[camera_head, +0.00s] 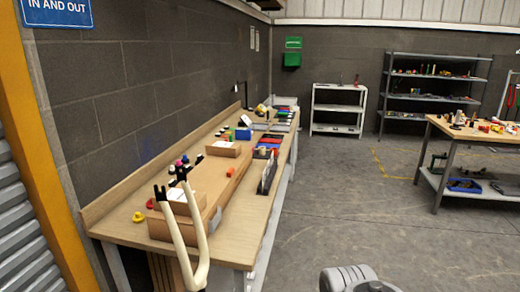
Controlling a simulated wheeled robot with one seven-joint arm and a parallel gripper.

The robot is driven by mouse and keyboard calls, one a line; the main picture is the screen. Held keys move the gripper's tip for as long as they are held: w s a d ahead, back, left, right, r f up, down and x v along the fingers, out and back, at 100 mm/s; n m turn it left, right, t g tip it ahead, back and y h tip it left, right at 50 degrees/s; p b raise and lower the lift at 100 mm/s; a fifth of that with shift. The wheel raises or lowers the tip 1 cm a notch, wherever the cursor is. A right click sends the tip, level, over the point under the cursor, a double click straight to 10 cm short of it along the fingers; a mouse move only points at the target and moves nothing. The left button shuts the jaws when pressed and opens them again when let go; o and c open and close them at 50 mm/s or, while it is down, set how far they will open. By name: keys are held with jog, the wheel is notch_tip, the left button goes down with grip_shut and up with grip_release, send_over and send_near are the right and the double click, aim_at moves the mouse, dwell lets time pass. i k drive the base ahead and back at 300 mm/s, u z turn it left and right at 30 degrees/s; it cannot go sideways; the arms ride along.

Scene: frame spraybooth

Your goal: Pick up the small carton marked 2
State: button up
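No marking 2 can be read on any carton from here. A small brown carton (223,150) with a pale top stands on the long wooden bench, beyond the large brown carton (209,182). A second small box (181,209) with a white top is at the near end of the bench, partly hidden by a cream forked tube. I cannot tell which is the carton marked 2. A grey rounded part, probably my arm, shows at the bottom edge, apart from the bench.
The wooden bench (240,222) runs along the left wall, crowded with small items. A second table (470,135) and shelving (433,80) stand at the right and back. The concrete floor (330,190) between is clear.

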aim_at(232, 151)
jog(key=z, duration=0.75)
jog(key=i, duration=3.3)
jog(key=u, duration=3.3)
jog(key=i, duration=0.45)
jog(key=u, duration=0.05)
